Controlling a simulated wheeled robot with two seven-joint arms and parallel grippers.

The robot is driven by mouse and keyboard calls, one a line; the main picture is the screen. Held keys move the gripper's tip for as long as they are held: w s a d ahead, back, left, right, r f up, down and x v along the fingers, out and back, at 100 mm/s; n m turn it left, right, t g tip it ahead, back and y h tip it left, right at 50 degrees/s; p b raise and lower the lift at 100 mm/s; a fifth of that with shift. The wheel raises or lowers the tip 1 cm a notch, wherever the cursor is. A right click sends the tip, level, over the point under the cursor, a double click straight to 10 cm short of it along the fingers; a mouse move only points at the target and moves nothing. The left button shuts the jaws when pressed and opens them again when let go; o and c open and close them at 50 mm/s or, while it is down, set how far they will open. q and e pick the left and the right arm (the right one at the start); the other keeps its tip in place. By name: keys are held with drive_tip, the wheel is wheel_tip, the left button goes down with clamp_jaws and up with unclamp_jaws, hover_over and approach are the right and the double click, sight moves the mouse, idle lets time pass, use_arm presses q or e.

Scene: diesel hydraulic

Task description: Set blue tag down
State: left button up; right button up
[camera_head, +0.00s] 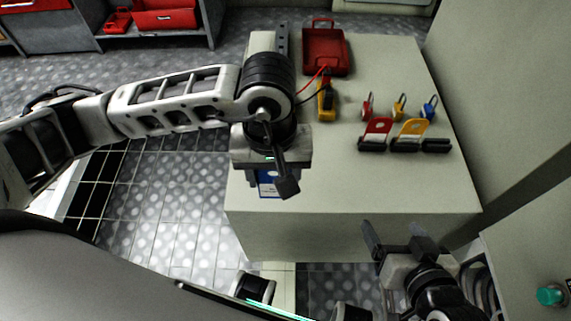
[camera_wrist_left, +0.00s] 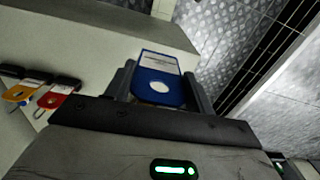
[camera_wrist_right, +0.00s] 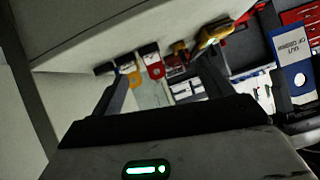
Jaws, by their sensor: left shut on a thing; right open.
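The blue tag (camera_head: 268,184), blue with a white label and a round hole, is held in my left gripper (camera_head: 270,180), over the front-left part of the cabinet top in the head view. In the left wrist view the tag (camera_wrist_left: 160,78) sits between the two fingers; it also shows in the right wrist view (camera_wrist_right: 291,66). A black holder (camera_head: 436,146) without a tag is at the right end of the row, beside the holders with the red tag (camera_head: 377,128) and yellow tag (camera_head: 411,129). My right gripper (camera_head: 396,240) is open and empty by the cabinet's front.
Red (camera_head: 367,106), yellow (camera_head: 399,107) and blue (camera_head: 430,107) padlocks lie behind the tags. A yellow meter (camera_head: 326,102) with leads and a red case (camera_head: 325,50) are farther back. The front of the cabinet top (camera_head: 380,190) is clear. A wall borders the right.

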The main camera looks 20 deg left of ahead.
use_arm(q)
drive_tip(key=w+f, duration=0.3)
drive_tip(key=w+a+f+b, duration=0.1)
drive_tip(key=w+f, duration=0.2)
drive_tip(key=f, duration=0.1)
drive_tip(key=w+f+b, duration=0.1)
drive_tip(key=w+f, duration=0.3)
drive_tip(key=shift+a+f, duration=0.1)
drive_tip(key=shift+a, duration=0.05)
drive_tip(key=shift+f, duration=0.2)
drive_tip(key=o, duration=1)
use_arm(e)
drive_tip(key=shift+g, duration=0.5)
drive_tip(key=f, duration=0.2)
drive_tip(key=a+f, duration=0.1)
drive_tip(key=f, duration=0.1)
drive_tip(key=shift+w+f, duration=0.15)
drive_tip(key=shift+w, duration=0.05)
use_arm(q)
drive_tip(key=shift+r, duration=0.1)
